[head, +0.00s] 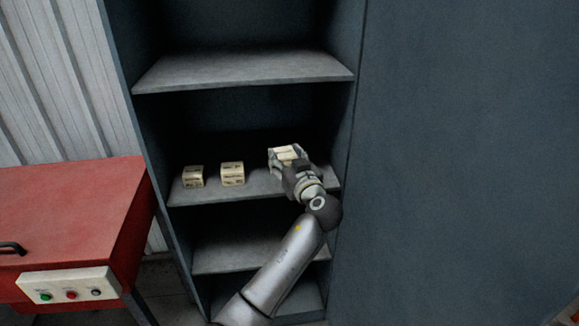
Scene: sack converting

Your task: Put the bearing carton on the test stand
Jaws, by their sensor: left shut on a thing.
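My left gripper (286,165) is shut on a small cream carton (285,154) with dark print, at the right part of the middle cabinet shelf. The gripper hides part of this carton, and I cannot tell whether it touches the shelf. Two similar cream cartons, one at the left (193,176) and one in the middle (232,173), stand apart on the same shelf. I cannot read which is the bearing carton. No test stand can be made out for sure. My right gripper is not in view.
The dark cabinet has an empty upper shelf (240,70) above and lower shelves below the cartons. Its side wall (350,130) is close to my left gripper. A red bench (75,215) with a button panel (70,286) stands at the left; its visible top is clear.

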